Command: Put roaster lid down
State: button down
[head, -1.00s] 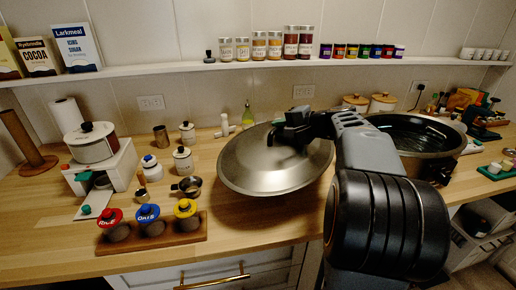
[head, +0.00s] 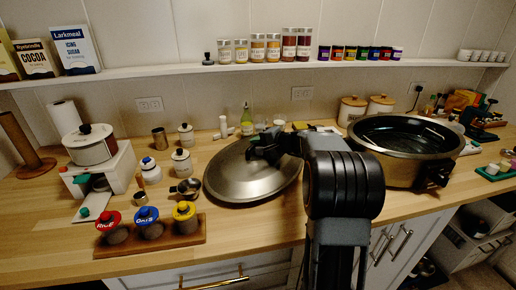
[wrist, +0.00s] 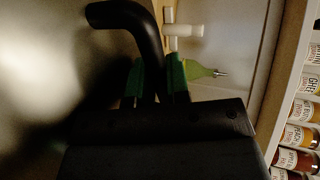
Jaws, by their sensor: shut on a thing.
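The roaster lid (head: 240,180) is a wide, shiny metal dome with a black handle. In the head view it is at the middle of the wooden counter, tilted a little, its near rim at or close to the wood; I cannot tell if it rests fully. My gripper (head: 265,150) is above it, shut on the handle. In the wrist view the black curved handle (wrist: 135,25) sits between the green-padded fingers (wrist: 160,80), with the blurred lid surface (wrist: 45,70) at left. The open roaster (head: 408,150) stands to the right, dark inside.
Left of the lid are a small metal saucepan (head: 187,187), white canisters (head: 181,162) and a rack of coloured-lid jars (head: 150,230). A green bottle (head: 246,120) stands behind the lid. Clear wood (head: 260,225) lies in front. A shelf (head: 270,64) with jars runs above.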

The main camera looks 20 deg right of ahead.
jog(key=shift+f, duration=0.65)
jog(key=shift+f, duration=0.1)
jog(key=c, duration=1.1)
grip_release()
jog(key=shift+s+f, duration=0.1)
jog(key=shift+f, duration=0.05)
jog(key=shift+r, duration=0.2)
jog(key=v, duration=1.2)
